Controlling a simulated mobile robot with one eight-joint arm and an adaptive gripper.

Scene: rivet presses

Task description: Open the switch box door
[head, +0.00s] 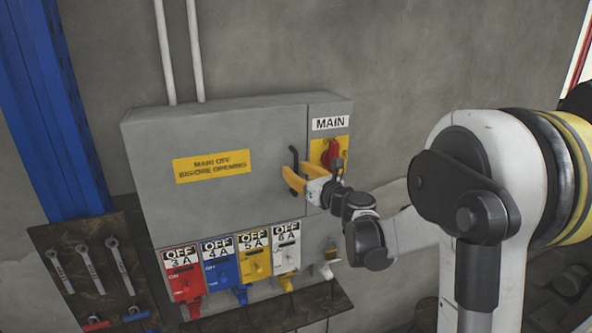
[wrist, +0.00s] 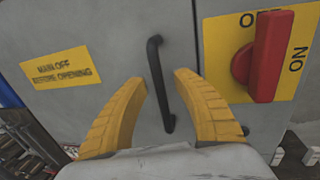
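The grey switch box door (head: 215,200) sits flush on the box and looks closed. Its yellow label reads "MAIN OFF BEFORE OPENING". A black bar handle (head: 293,160) stands upright near the door's right edge; it also shows in the wrist view (wrist: 157,70). My gripper (head: 291,178) is open, its yellow fingers at the handle. In the wrist view my gripper (wrist: 160,78) has one finger on each side of the handle, with gaps visible. The red main switch (wrist: 266,58) stands upright on its yellow plate, its top by the partly covered "OF" marking, with "ON" to the right.
Below the door are red (head: 183,275), blue (head: 222,268), yellow (head: 256,259) and white (head: 287,253) switches marked OFF. The main switch (head: 331,153) is close to the right of my gripper. A board with wrenches (head: 90,268) hangs at left.

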